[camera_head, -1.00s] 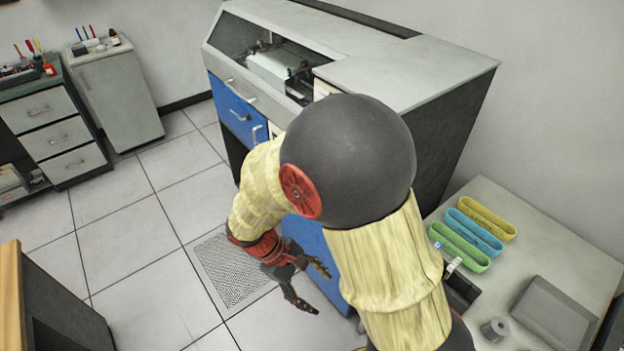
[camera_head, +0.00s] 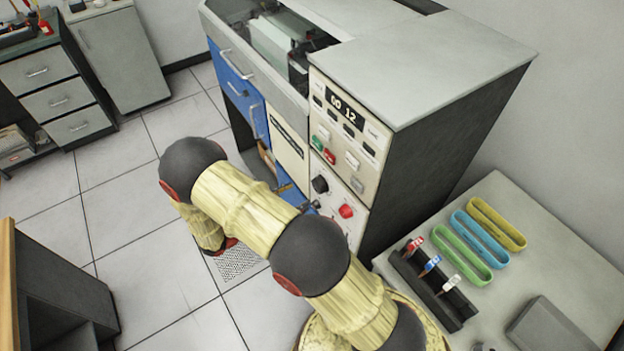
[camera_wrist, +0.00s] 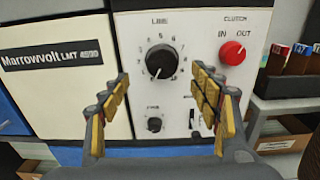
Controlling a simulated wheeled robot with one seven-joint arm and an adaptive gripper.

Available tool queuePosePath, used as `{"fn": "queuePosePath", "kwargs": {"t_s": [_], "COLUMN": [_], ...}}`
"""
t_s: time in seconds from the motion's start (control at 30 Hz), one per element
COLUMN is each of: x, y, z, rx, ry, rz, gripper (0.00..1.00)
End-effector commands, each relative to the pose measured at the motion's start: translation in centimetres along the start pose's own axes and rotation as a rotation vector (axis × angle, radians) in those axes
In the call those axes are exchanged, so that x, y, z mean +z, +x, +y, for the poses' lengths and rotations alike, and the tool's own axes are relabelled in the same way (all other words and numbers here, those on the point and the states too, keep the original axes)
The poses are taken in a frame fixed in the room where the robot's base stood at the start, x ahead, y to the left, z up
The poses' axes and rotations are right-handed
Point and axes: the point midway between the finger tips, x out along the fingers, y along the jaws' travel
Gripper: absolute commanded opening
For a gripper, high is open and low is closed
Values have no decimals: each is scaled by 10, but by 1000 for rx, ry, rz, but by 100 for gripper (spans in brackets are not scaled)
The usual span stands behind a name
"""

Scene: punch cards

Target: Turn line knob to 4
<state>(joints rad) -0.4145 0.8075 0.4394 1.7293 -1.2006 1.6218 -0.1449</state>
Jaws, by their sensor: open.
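The line knob (camera_wrist: 160,61) is a round black dial on a white panel, with the word LINE above it and numbers around it. A pale pointer mark shows on its lower part, but I cannot tell its exact setting. In the head view the knob (camera_head: 320,184) is on the front of the machine. My gripper (camera_wrist: 160,74) is open and empty, facing the panel, with one finger on each side of the knob in the wrist view. The fingers look apart from the knob. In the head view my arm hides most of the gripper.
A red clutch knob (camera_wrist: 232,53) is right of the line knob, and a smaller black knob (camera_wrist: 155,125) is below. A machine display (camera_head: 345,110) reads 60 12 or similar. A side table with a black holder (camera_head: 425,285) and coloured trays (camera_head: 480,238) stands at right.

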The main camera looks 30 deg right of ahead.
Motion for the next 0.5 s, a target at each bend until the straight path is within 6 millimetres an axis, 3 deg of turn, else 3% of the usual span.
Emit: {"fn": "queuePosePath", "kwargs": {"t_s": [0.17, 0.5], "x": [3, 3], "y": [14, 64], "z": [-2, -3], "rx": [-7, -9], "ry": [-10, -9], "rz": [-12, -10], "gripper": [63, 63]}}
